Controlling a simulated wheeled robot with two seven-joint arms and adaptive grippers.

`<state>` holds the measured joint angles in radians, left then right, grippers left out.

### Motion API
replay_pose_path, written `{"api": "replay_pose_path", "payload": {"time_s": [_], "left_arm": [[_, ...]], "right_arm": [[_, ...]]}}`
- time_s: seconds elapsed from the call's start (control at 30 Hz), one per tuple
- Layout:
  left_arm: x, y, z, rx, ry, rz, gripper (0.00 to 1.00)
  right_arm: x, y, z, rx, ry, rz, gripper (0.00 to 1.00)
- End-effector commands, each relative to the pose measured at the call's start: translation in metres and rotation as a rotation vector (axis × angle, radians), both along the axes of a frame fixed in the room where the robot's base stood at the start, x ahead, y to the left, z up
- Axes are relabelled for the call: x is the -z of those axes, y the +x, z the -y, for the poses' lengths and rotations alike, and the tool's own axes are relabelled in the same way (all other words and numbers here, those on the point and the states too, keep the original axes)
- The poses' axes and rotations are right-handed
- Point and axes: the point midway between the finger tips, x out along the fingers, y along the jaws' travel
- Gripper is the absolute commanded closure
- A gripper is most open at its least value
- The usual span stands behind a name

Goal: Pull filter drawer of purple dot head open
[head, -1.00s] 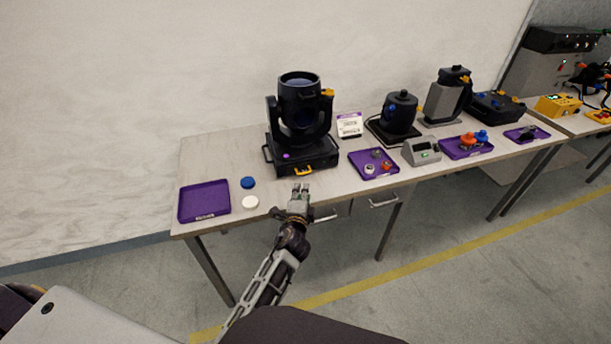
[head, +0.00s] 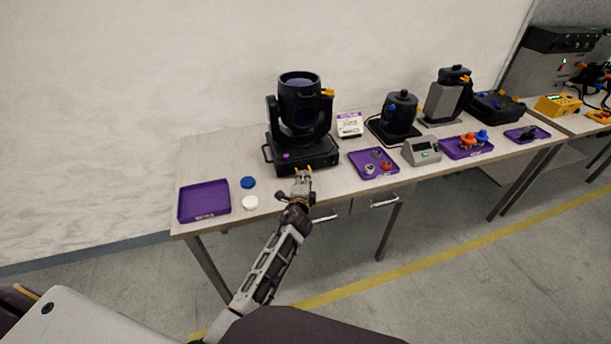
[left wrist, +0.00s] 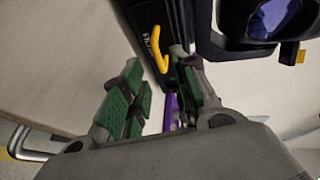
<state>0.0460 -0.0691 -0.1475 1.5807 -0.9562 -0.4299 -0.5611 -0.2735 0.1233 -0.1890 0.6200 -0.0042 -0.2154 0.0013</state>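The purple dot head is a black moving-head lamp (head: 301,108) on a square base, with a purple dot (head: 286,155) on the base front. Its filter drawer has a yellow handle, which shows in the left wrist view (left wrist: 157,50) on the dark base. My left gripper (head: 303,173) is right at the base front, and its fingers largely hide the handle in the head view. In the left wrist view, the green-padded fingers (left wrist: 158,88) are apart, with the handle just beyond their tips. My right gripper is not in view.
Left of the lamp are an empty purple tray (head: 204,201), a blue disc (head: 248,182) and a white disc (head: 251,202). To the right are a purple tray with small parts (head: 352,160), a grey box (head: 421,151) and another black lamp (head: 399,116). Metal table-drawer handles (head: 384,203) stick out below the top.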

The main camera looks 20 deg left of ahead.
Motion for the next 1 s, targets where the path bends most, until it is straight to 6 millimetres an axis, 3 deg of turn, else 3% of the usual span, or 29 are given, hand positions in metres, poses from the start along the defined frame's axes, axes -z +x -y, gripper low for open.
{"api": "replay_pose_path", "payload": {"time_s": [0.5, 1.0], "left_arm": [[0.008, 0.038, -0.007, 0.000, 0.001, 0.000, 0.71], [0.009, 0.043, -0.009, 0.000, 0.000, 0.000, 0.71]], "right_arm": [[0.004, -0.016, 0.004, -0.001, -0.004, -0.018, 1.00], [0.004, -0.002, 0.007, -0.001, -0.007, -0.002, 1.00]]}}
